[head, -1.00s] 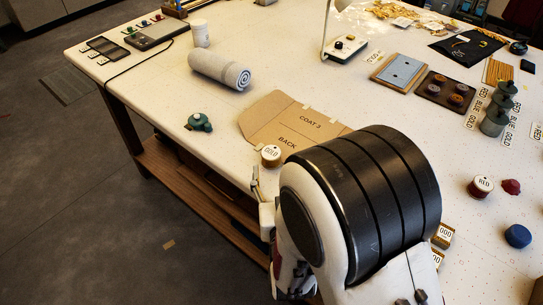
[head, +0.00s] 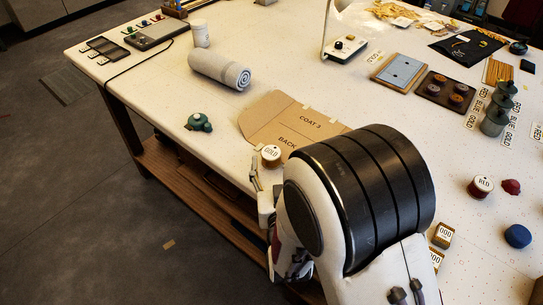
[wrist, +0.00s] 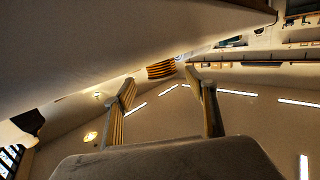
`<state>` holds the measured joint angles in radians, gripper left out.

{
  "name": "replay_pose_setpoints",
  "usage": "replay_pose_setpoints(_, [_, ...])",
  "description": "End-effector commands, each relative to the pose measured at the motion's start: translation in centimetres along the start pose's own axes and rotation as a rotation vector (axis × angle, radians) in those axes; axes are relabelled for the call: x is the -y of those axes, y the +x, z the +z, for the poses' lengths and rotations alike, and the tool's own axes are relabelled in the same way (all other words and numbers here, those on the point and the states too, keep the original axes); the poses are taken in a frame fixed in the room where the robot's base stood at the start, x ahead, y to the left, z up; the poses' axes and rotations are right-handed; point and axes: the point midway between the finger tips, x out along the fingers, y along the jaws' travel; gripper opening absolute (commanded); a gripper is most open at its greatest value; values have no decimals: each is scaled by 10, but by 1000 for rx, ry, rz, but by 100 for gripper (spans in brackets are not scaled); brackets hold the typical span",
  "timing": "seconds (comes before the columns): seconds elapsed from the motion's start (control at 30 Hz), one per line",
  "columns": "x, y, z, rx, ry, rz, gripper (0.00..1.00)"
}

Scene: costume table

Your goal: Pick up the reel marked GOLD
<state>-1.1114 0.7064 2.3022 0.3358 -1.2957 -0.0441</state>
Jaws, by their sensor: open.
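The GOLD reel (head: 270,158) stands upright on the white table, with a pale round label on top and a brown-gold side. It is beside the lower edge of the brown COAT 3 BACK pattern piece (head: 290,120). My gripper (head: 254,176) is just below and left of the reel, by the table's front edge, mostly hidden by my arm. In the wrist view both fingers (wrist: 163,88) are apart with nothing between their near parts. An orange-and-dark striped thing (wrist: 161,69) shows beyond the fingertips; I cannot tell for sure whether it is the reel.
A RED reel (head: 481,187) stands at the right, near a red lump (head: 511,187) and a blue one (head: 517,236). A green pincushion-like item (head: 199,122) and a rolled grey towel (head: 220,71) lie to the left. The table surface between them is clear.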

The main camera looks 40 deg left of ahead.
Motion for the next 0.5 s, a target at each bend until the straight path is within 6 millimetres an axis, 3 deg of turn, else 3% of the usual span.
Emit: replay_pose_setpoints(0.5, [4, 43, -2, 1, 0, 0, 57])
